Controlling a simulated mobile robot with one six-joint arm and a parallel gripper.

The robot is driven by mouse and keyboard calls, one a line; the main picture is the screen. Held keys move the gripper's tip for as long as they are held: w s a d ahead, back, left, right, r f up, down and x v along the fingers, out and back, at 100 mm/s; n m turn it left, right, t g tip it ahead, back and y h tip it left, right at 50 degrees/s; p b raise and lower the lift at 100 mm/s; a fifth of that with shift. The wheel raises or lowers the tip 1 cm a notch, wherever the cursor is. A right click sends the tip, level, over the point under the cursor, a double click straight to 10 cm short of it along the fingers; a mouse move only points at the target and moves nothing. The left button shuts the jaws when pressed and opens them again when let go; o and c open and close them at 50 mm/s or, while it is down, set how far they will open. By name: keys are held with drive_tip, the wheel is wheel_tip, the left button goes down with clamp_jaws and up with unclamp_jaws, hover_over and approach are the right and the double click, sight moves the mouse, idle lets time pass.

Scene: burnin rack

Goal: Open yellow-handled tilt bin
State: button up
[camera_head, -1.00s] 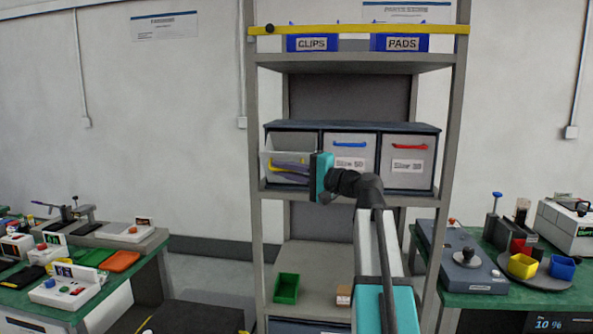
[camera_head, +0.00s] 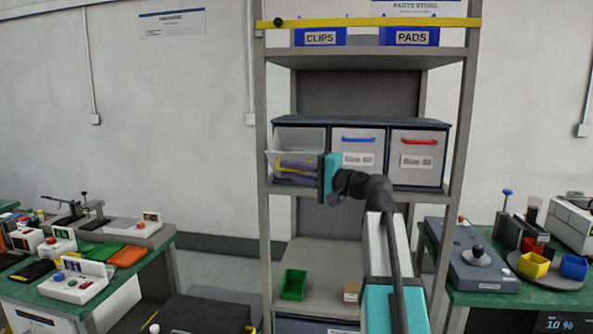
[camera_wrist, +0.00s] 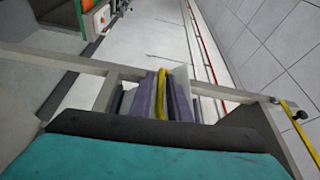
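The tilt bin (camera_head: 275,158) with the yellow handle is the left one of three in a grey unit on the rack. Its front is tipped outward and its top stands open. My gripper (camera_head: 286,166) is in front of this bin, with its purple-grey fingers at the handle. In the wrist view the yellow handle (camera_wrist: 162,92) lies between the two fingers of my gripper (camera_wrist: 161,86), which look closed against it. My gripper and its fingers cover part of the bin's front in the head view.
Next to it, the blue-handled bin (camera_head: 358,147) and the red-handled bin (camera_head: 418,150) are shut. Blue boxes (camera_head: 320,37) stand on the shelf above behind a yellow bar (camera_head: 370,22). A green box (camera_head: 293,285) is below. Benches stand at both sides.

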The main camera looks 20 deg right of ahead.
drive_tip(key=shift+s+d, duration=0.1)
drive_tip(key=shift+s, duration=0.05)
drive_tip(key=b+v, duration=0.1)
drive_tip(key=v, duration=1.2)
drive_tip(key=shift+s+d+b, duration=0.2)
drive_tip(key=shift+b, duration=0.15)
drive_tip(key=shift+f, duration=0.1)
